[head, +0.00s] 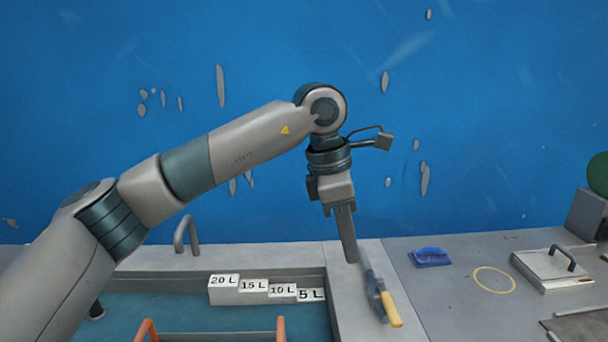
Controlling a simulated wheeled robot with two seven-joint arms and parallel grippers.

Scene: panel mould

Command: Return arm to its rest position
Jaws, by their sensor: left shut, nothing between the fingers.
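My left arm comes in from the left and bends down at its wrist. My left gripper (350,248) points down above the grey worktop, right of the sunken basin. Its fingers are together with nothing between them. A tool with a yellow handle (392,310) lies just below and to the right of the fingertips. The fingertips overlap its upper end in the picture, and I cannot tell whether they touch it. My right gripper is not in the head view.
Stepped white blocks (254,287) marked 20 L to 5 L stand in the basin, with orange handles (281,328) in front. A blue object (429,257), a yellow ring (494,280) and a lidded box (553,267) are on the right worktop. A blue wall (500,120) stands behind.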

